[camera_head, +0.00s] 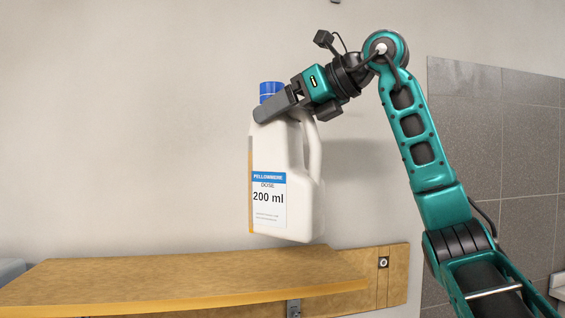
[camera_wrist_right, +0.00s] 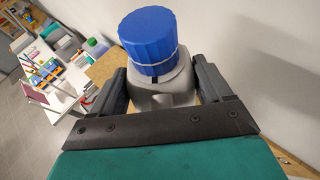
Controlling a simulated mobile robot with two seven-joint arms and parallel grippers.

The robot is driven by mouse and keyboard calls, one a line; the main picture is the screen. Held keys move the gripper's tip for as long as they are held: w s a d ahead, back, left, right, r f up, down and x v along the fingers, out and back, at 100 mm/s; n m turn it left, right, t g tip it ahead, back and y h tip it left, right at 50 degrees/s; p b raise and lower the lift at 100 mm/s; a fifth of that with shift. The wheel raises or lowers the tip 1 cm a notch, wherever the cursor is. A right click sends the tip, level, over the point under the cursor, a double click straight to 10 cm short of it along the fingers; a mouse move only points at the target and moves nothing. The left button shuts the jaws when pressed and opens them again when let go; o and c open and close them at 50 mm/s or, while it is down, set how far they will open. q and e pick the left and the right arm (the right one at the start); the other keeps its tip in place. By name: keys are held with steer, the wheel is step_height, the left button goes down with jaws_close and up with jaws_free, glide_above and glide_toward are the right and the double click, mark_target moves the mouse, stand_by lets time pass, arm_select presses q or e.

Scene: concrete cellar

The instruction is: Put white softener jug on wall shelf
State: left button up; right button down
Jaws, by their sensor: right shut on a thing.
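The white softener jug (camera_head: 288,190) has a blue cap and a label reading 200 ml. It hangs nearly upright, slightly tilted, in the head view. My right gripper (camera_head: 276,104) is shut on the jug near its neck, just below the cap. In the right wrist view the jug's blue cap (camera_wrist_right: 149,40) and grey-looking neck sit between the two fingers (camera_wrist_right: 163,85). The wooden wall shelf (camera_head: 190,280) is at the lower left of the head view. The jug's base appears above the shelf's right part, with a visible gap. My left gripper is not in view.
A wooden back board (camera_head: 395,275) with a bolt runs along the wall behind the shelf. Grey tiles (camera_head: 490,140) cover the wall at right. A grey object (camera_head: 10,268) shows at the far left edge. A cluttered white table (camera_wrist_right: 45,98) stands below in the wrist view.

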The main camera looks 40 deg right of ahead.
mark_target(295, 145)
step_height(295, 145, down, 6)
steer(key=shift+r+b, duration=0.15)
steer(key=shift+b, duration=0.9)
steer(key=shift+f, duration=0.55)
jaws_free()
steer(key=shift+f, duration=0.15)
steer(key=shift+s+r, duration=0.1)
steer(key=shift+r, duration=0.15)
steer(key=v, duration=1.2)
steer(key=shift+f+p, duration=0.2)
steer(key=shift+p, duration=0.2)
